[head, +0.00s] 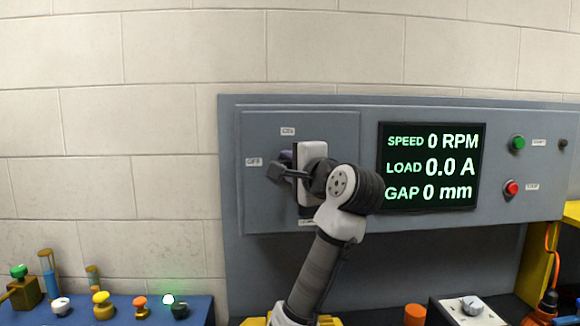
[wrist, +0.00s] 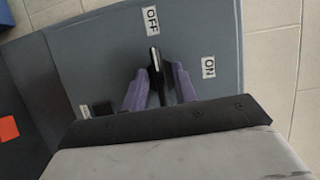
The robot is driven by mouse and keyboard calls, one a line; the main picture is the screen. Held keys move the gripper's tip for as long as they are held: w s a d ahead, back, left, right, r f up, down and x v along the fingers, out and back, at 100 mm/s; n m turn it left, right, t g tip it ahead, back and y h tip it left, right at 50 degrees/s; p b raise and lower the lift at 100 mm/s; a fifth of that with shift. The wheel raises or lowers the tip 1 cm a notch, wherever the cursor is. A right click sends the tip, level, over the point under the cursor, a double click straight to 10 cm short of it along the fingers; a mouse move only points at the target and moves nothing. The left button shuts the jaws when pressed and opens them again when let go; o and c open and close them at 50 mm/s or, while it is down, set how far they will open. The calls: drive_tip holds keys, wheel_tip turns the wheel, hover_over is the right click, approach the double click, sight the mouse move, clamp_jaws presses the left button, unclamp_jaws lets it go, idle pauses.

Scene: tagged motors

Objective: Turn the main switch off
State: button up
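The main switch handle (wrist: 154,56) is a thin dark bar with a pale edge in the wrist view. It points at the OFF label (wrist: 151,20), and the ON label (wrist: 208,67) is off to its right. My gripper (wrist: 158,82) has its purple fingers one on each side of the handle and looks shut on it. In the head view my gripper (head: 285,155) is at the switch panel (head: 335,128), and my arm hides the handle. The OFF label (head: 254,162) is to the left and the ON label (head: 288,131) above.
A display (head: 432,167) right of the switch panel reads 0 RPM, 0.0 A and 0 mm. A green button (head: 518,143) and a red button (head: 512,188) are further right. A blue bench (head: 140,315) with several knobs and a lit green lamp (head: 168,299) stands at lower left.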

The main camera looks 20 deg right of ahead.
drive_tip(key=shift+o, duration=0.2)
drive_tip(key=shift+s, duration=0.1)
drive_tip(key=s+d+b, duration=0.1)
drive_tip(key=s+b, duration=0.3)
drive_tip(key=s, duration=0.9)
drive_tip(key=shift+s+d+b, duration=0.25)
drive_tip(key=shift+s+b, duration=0.05)
drive_tip(key=shift+b, duration=0.1)
